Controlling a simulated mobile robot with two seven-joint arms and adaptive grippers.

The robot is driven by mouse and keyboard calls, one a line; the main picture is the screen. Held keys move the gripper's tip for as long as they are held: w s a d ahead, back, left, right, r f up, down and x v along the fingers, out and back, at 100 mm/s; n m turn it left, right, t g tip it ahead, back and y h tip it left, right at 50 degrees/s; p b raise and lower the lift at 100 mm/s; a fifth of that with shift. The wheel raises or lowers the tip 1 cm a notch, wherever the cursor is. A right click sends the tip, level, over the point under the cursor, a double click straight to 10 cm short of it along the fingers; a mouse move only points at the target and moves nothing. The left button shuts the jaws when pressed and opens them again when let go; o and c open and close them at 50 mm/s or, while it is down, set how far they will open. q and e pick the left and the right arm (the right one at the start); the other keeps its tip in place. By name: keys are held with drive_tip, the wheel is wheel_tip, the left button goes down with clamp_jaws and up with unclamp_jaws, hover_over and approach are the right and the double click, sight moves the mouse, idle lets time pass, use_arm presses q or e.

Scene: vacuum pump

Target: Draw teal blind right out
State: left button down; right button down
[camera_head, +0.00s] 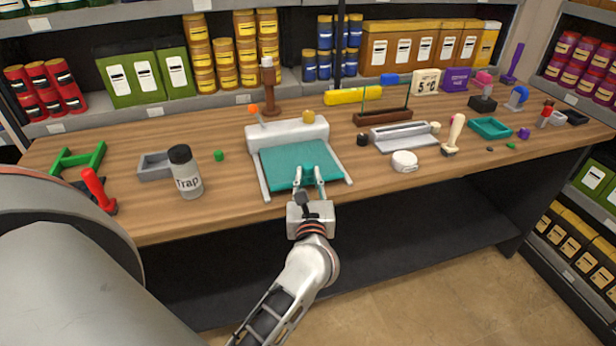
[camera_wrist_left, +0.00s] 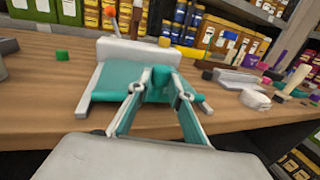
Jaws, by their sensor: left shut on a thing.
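The teal blind (camera_head: 290,165) lies as a flat sheet between two pale rails, drawn out from a white housing (camera_head: 287,133) on the wooden bench. Its front edge reaches near the rail ends. My left gripper (camera_head: 308,176) is at the blind's front edge, right of its middle, shut on a teal tab there. In the left wrist view the gripper (camera_wrist_left: 157,90) has its fingers around the teal tab, with the blind (camera_wrist_left: 118,78) and the housing (camera_wrist_left: 135,50) behind it. The fingers partly hide the blind's front. My right gripper is not in view.
A jar marked Trap (camera_head: 186,173) and a small green piece (camera_head: 219,155) stand left of the housing. A white round puck (camera_head: 404,161) and a silver-grey device (camera_head: 403,136) sit to the right. The bench's front edge is close before the rails.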

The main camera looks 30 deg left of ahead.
use_arm(q)
drive_tip(key=shift+d, duration=0.1)
drive_tip(key=c, duration=1.8)
unclamp_jaws()
drive_tip(key=shift+s, duration=0.1)
drive_tip(key=v, duration=0.7)
drive_tip(key=shift+s+d+r, duration=0.1)
drive_tip(key=shift+s+d, duration=0.1)
drive_tip(key=shift+s, duration=0.05)
